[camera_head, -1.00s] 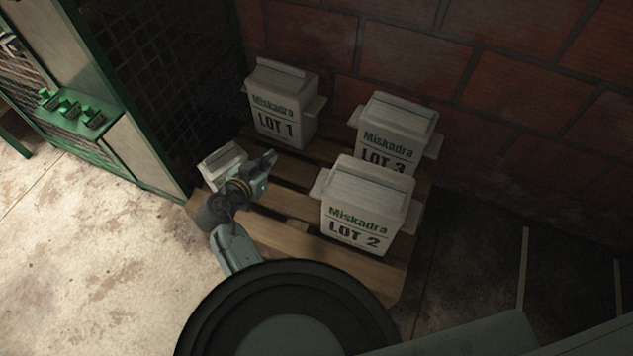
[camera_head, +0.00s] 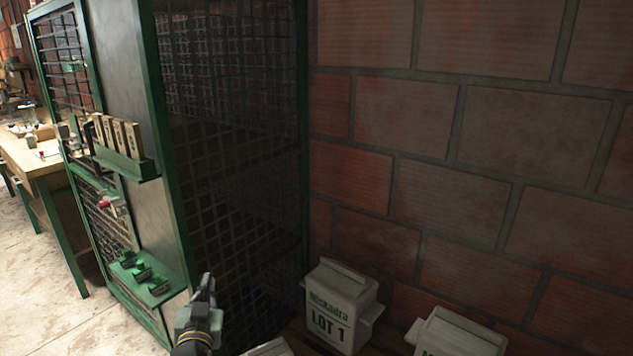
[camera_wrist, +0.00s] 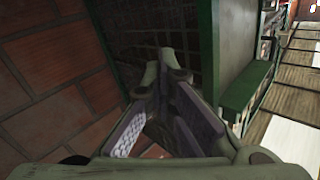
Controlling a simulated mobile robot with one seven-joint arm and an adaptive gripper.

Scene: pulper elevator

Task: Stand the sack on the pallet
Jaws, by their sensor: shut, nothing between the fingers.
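A white sack marked LOT 1 (camera_head: 340,312) stands upright on the wooden pallet (camera_head: 299,340) by the brick wall. Another white sack (camera_head: 452,336) shows only its top to the right. A third white sack (camera_head: 268,348) is cut off at the bottom edge, so its pose is hidden. My gripper (camera_head: 208,280) is raised in front of the cage, up and left of that third sack, pointing upward in the picture. In the wrist view, my gripper (camera_wrist: 167,66) has its fingertips together, with no sack between them.
A green-framed mesh cage (camera_head: 235,150) stands left of the pallet, with a green shelf (camera_head: 145,282) low on its front. A workbench (camera_head: 35,160) is at far left. The brick wall (camera_head: 470,150) closes the back. Pale floor (camera_head: 85,325) is clear at lower left.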

